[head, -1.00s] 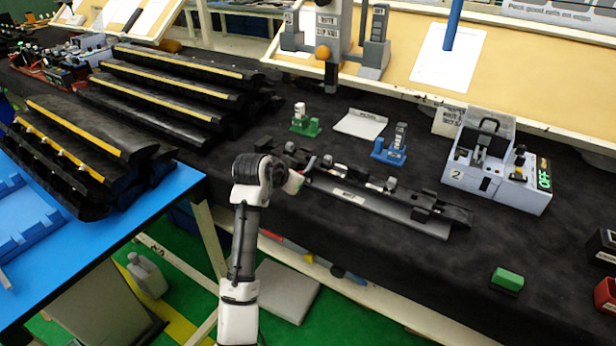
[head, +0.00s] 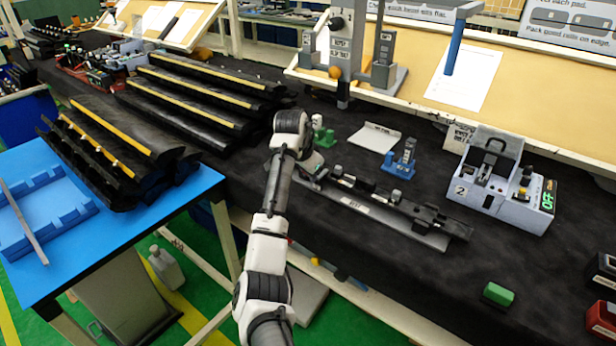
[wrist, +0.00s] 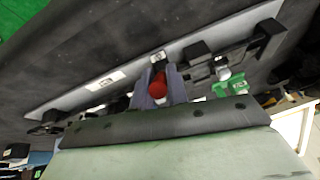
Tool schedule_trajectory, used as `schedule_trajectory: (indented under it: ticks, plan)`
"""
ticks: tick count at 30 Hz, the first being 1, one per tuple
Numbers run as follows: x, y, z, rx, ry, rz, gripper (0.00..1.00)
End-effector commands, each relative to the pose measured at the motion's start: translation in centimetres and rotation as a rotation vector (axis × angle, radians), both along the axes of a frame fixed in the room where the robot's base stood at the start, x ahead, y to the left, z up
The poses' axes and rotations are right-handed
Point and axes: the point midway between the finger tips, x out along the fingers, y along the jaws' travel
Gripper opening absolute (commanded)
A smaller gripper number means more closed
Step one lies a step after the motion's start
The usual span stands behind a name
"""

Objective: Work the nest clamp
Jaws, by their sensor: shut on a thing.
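The nest fixture (head: 400,226) is a long dark rail on a grey base with a white label, lying along the front of the black-covered bench. My gripper (wrist: 157,88) is at the fixture's left end in the head view, where my wrist hides its fingers. In the wrist view the two grey-blue fingers are shut on a red knob (wrist: 158,86), which looks like the clamp's handle end. The fixture's grey base (wrist: 190,48) runs behind the fingers. Whether the clamp is open or closed cannot be told.
A green stand (head: 325,138) and a blue stand (head: 402,160) are behind the fixture. A grey control box (head: 500,185) stands to the right. A green block (head: 497,295) lies near the front edge. Stacked black trim (head: 190,105) lies left. Bare cloth lies front right.

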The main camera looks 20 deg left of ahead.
Motion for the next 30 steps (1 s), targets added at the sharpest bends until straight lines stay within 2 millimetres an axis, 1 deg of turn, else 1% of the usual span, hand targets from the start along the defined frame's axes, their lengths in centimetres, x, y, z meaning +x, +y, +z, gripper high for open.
schedule_trajectory:
  ticks: [6, 20, 21, 25, 26, 30]
  plan:
    - [0.31, -0.09, 0.0, 0.016, 0.061, 0.0, 0.0]
    - [0.37, -0.11, -0.07, 0.018, 0.074, 0.0, 0.0]
    - [0.37, -0.1, -0.07, 0.018, 0.074, 0.0, 0.18]
    - [0.41, -0.1, 0.02, 0.019, 0.071, 0.0, 0.35]
    - [0.41, -0.1, 0.05, 0.019, 0.07, 0.001, 0.37]
    - [0.45, -0.08, 0.14, 0.02, 0.068, 0.0, 0.37]
